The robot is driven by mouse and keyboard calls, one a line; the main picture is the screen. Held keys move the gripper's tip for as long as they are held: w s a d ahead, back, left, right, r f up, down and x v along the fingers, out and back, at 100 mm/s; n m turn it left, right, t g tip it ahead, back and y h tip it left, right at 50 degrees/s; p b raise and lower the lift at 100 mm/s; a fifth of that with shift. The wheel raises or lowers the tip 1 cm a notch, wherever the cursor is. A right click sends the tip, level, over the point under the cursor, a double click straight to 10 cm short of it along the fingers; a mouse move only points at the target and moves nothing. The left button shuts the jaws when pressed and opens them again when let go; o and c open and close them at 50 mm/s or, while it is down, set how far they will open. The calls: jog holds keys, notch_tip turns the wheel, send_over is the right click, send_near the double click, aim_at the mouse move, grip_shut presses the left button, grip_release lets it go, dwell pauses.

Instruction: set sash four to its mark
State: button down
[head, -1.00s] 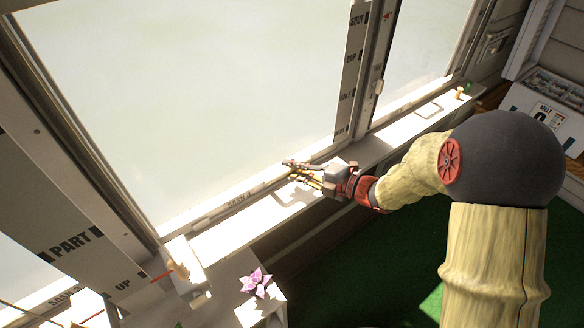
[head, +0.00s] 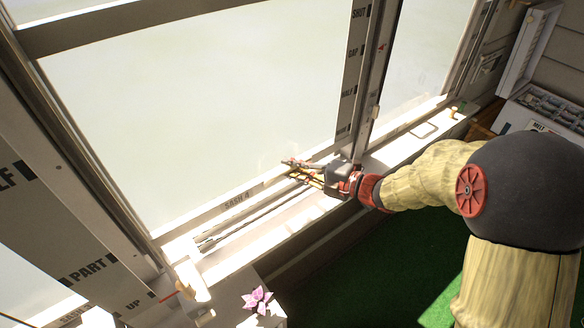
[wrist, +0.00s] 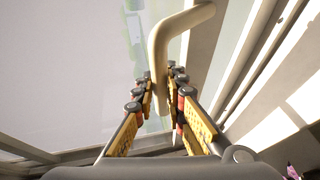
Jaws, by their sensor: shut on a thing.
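My gripper (head: 300,170) reaches the rail from the right. In the wrist view its yellow fingers (wrist: 162,98) are shut on a cream bent handle (wrist: 158,55). A lettered strip (head: 352,75) right of the pane reads SHUT, GAP, HALF and lower words; another strip (head: 85,230) on the left shows PART and UP. A small red mark (head: 167,299) shows near UP.
A pink flower (head: 257,299) stands on a pale block below the sill. A white box (head: 545,120) stands at far right. Green floor (head: 390,270) is open below.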

jog(key=c, duration=1.8)
grip_release()
jog(key=v, duration=1.2)
